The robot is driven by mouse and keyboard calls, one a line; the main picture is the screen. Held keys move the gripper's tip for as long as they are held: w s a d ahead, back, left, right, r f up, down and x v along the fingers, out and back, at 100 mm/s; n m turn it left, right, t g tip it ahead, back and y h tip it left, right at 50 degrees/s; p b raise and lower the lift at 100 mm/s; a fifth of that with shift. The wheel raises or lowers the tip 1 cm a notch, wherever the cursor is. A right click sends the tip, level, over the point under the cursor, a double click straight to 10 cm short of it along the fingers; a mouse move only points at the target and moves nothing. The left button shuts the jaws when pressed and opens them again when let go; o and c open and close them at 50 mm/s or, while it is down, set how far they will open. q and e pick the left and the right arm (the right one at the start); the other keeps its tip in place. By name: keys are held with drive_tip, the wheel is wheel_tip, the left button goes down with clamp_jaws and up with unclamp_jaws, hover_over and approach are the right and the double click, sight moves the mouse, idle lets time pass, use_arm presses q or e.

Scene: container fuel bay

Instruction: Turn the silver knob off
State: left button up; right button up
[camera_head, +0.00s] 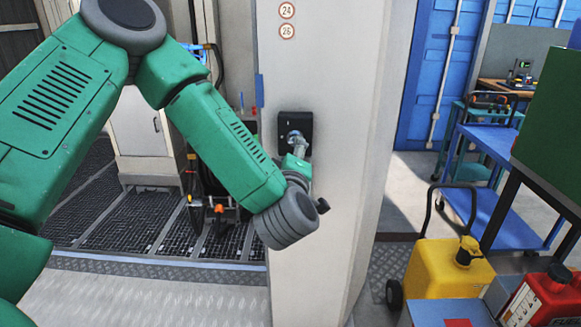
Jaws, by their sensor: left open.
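The silver knob (296,138) sits on a black square plate (293,119) on the front of the pale grey pillar. My left arm reaches in from the left, and my left gripper (299,154) is right at the knob, just below and in front of it. The gripper is open. It partly covers the lower part of the knob and plate, so I cannot tell whether the fingers touch the knob. The knob's exact turn angle is too small to read. My right gripper is not in view.
The pillar (340,70) carries round 24 and 26 labels above the knob. At right stand a yellow can (445,268), a red fuel can (545,300) and a blue cart (490,145). A dark metal grating (120,215) covers the floor behind my arm.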

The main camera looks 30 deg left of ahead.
use_arm(q)
drive_tip(key=v, duration=0.7)
drive_tip(key=shift+a, duration=0.15)
